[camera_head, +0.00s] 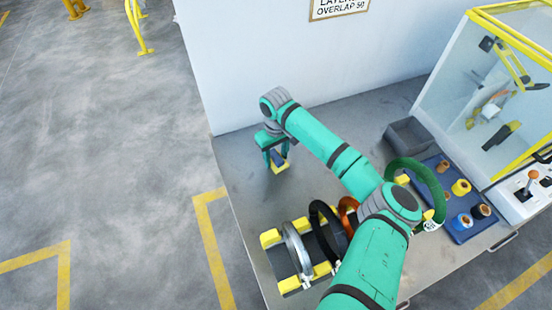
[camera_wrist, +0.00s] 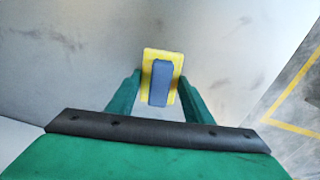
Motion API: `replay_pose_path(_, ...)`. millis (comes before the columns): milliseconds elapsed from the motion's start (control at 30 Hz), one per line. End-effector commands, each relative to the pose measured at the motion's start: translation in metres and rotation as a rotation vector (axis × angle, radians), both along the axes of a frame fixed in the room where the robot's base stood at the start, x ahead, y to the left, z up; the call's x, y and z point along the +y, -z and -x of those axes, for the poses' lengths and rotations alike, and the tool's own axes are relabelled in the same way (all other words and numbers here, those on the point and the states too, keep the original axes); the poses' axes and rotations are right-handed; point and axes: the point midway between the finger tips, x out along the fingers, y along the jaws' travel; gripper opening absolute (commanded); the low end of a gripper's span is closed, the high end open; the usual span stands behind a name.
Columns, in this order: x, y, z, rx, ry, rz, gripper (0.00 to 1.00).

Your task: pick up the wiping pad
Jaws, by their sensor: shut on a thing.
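The wiping pad (camera_wrist: 148,56) is a yellow block with a blue-grey grip on top, in the middle of the wrist view. In the head view the pad (camera_head: 281,168) shows small and yellow at the tips of my gripper (camera_head: 276,162), over the left back part of the grey table. My gripper in the wrist view (camera_wrist: 159,92) has its green fingers on both sides of the pad and is shut on the blue-grey grip. I cannot tell whether the pad's underside touches the table.
Several rings or coils, including a silver one (camera_head: 297,250) and a black one (camera_head: 318,222), stand on a yellow-edged rack at the table's front. A green ring (camera_head: 436,186), a grey bin (camera_head: 408,136) and a blue tray (camera_head: 447,207) with spools are at right. The back wall is close.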

Motion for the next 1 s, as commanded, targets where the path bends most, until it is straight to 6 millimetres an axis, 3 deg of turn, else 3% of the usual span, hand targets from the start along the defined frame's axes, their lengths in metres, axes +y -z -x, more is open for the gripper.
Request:
replay_pose_path(267,0.001,-0.010,0.000,-0.002,-0.001,-0.001,0.24)
replay_pose_path(433,0.000,-0.032,0.000,-0.002,0.000,-0.001,0.24)
replay_pose_path(1000,0.001,-0.167,0.000,-0.002,-0.001,0.000,0.24)
